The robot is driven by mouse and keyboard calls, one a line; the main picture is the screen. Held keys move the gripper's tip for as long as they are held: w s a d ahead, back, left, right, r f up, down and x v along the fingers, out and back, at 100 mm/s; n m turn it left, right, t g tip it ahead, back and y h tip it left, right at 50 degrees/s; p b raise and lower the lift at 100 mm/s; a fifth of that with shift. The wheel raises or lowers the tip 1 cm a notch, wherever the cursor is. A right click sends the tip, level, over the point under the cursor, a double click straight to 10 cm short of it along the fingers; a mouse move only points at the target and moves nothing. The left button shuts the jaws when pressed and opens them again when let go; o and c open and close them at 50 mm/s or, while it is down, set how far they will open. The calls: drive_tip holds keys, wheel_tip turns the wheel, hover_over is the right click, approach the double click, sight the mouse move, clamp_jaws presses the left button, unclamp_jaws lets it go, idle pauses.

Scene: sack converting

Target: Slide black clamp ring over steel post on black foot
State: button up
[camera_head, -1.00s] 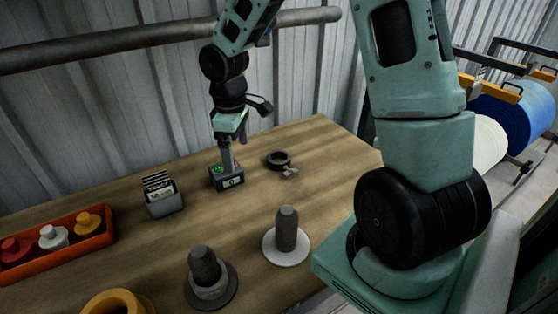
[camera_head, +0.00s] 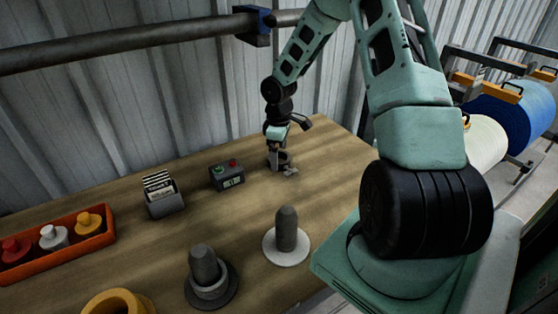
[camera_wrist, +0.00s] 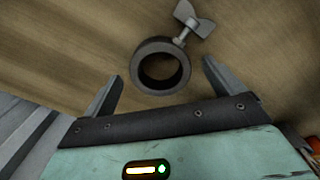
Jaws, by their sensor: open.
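The black clamp ring (camera_wrist: 158,44) lies on the wooden bench, its metal wing screw (camera_wrist: 193,24) pointing up and right in the wrist view. My gripper (camera_wrist: 162,72) is open, with one finger on each side of the ring's near part; I cannot tell whether they touch it. In the head view my gripper (camera_head: 277,166) is low over the bench and hides most of the ring; the wing screw (camera_head: 290,171) shows beside it. The steel post (camera_head: 203,262) stands upright on its round black foot (camera_head: 230,291), with a grey collar around its base.
A similar post (camera_head: 287,228) on a white foot (camera_head: 271,254) stands between my gripper and the front edge.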

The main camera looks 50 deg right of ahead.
drive_tip(key=shift+f, duration=0.65)
drive_tip(key=c, duration=1.4)
drive_tip(key=shift+c, duration=0.2)
drive_tip(key=shift+r, duration=0.2)
